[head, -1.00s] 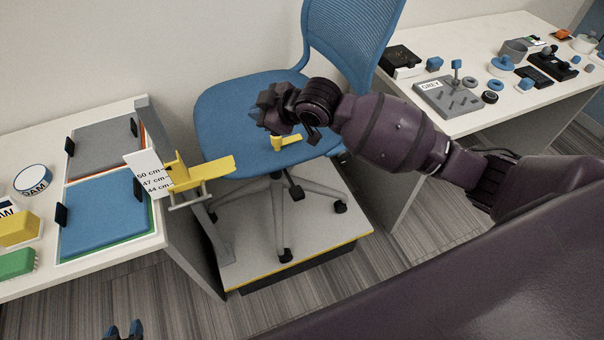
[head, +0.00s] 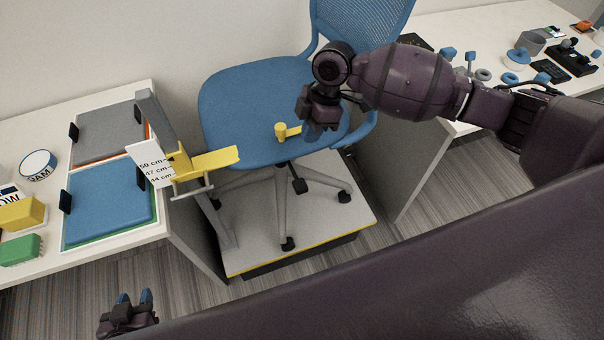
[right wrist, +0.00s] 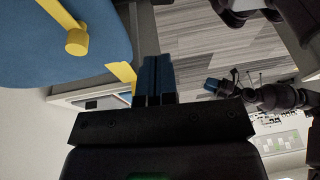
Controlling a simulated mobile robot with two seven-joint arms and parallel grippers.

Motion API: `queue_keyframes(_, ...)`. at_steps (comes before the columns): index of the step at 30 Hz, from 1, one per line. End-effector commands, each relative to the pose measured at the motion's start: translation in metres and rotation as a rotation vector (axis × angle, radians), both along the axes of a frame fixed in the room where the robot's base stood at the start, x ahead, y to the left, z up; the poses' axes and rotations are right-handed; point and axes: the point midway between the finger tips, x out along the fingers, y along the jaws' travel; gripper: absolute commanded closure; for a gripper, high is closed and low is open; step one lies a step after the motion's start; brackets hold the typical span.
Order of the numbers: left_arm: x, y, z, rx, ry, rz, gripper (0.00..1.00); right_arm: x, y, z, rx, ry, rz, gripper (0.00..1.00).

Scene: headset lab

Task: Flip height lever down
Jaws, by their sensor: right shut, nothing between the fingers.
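A yellow lever with a round knob (head: 282,131) shows in front of the blue chair seat (head: 250,95). Its bar runs right from the knob toward my right gripper (head: 317,130), whose fingers point downward by the seat's front right part. In the right wrist view, the lever's knob (right wrist: 77,42) is left of my shut, empty blue fingertips (right wrist: 155,75), with a visible gap between them. Whether the lever is up or down is hard to tell. My left gripper (head: 134,298) is low at the left, its blue fingertips apart, away from the chair.
A post with a yellow arm (head: 208,163) and a height card (head: 152,168) stands left of the chair. The chair stands on a grey platform (head: 245,252). A left table (head: 100,240) holds pads and blocks; a right table (head: 465,125) holds small parts.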

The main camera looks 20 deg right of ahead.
Motion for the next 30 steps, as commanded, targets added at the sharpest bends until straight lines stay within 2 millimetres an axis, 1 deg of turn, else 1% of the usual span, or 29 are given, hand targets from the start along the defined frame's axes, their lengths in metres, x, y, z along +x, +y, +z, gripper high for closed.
queue_keyframes(6,0.000,0.000,0.001,0.001,0.000,-0.001,0.61,0.000,0.001,-0.002,0.001,0.001,-0.002,1.00)
queue_keyframes(11,-0.001,0.000,0.000,0.001,0.003,0.001,0.61,-0.002,0.005,-0.016,0.001,0.002,-0.003,1.00)
queue_keyframes(24,-0.004,0.001,-0.006,0.002,0.009,0.001,0.61,-0.009,0.027,-0.089,0.002,0.002,-0.003,1.00)
queue_keyframes(30,-0.004,0.001,-0.006,0.002,0.009,0.001,0.61,-0.014,0.029,-0.117,0.001,0.000,-0.003,1.00)
